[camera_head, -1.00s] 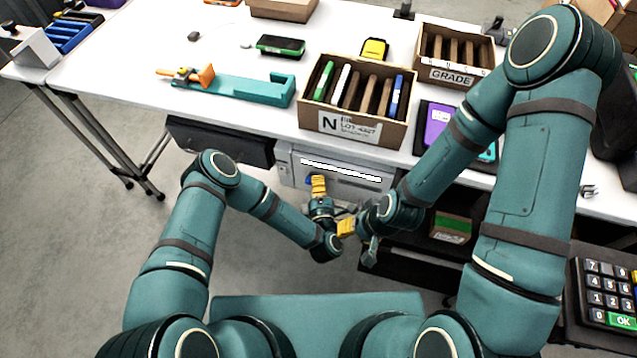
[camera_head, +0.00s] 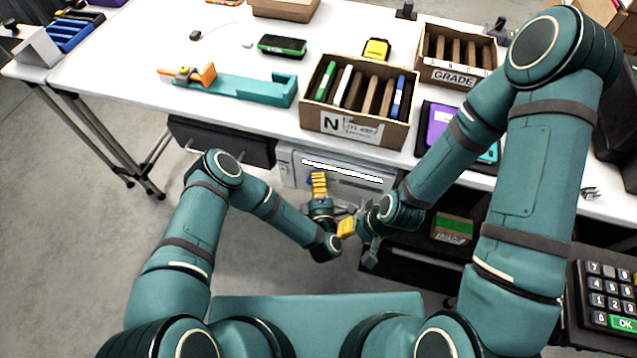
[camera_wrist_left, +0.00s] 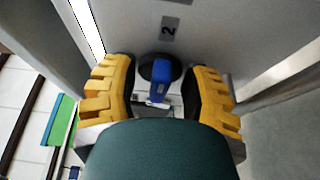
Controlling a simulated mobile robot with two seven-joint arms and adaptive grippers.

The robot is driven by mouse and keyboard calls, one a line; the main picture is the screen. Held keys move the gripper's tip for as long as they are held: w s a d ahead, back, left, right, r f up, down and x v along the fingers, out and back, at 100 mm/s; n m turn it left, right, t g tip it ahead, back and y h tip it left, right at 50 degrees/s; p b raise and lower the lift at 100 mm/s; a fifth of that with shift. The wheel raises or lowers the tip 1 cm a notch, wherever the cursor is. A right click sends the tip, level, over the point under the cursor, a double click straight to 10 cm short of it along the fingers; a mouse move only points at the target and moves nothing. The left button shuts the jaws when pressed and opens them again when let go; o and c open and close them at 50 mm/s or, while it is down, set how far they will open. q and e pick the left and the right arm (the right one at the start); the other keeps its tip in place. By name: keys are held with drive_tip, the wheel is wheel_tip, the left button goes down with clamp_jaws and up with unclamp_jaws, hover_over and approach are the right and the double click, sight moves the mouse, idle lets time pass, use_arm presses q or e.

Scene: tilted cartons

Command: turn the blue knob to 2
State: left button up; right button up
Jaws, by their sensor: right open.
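The blue knob (camera_wrist_left: 158,80) shows in the left wrist view, a blue bar on a dark round base on a grey panel. A plate marked 2 (camera_wrist_left: 169,29) is just above it in that view; the bar's long end points down, away from the plate. My left gripper (camera_wrist_left: 160,92) is open, with its yellow fingers on both sides of the knob and a visible gap to each. In the head view my left gripper (camera_head: 319,185) is at the front of the grey unit (camera_head: 345,170) under the table. My right gripper (camera_head: 347,229) is open and empty, lower and to the right.
The white table (camera_head: 225,100) above carries a box marked N (camera_head: 350,130), a box marked GRADE (camera_head: 455,75) and a teal holder (camera_head: 240,88). A dark box (camera_head: 220,140) hangs left of the grey unit. A green-topped carton (camera_head: 453,228) stands at lower right.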

use_arm(q)
drive_tip(key=shift+s+d, duration=0.1)
drive_tip(key=shift+s, duration=0.05)
drive_tip(key=s, duration=0.7)
drive_tip(key=shift+s+d, duration=0.15)
drive_tip(key=shift+d, duration=0.1)
idle(0.6)
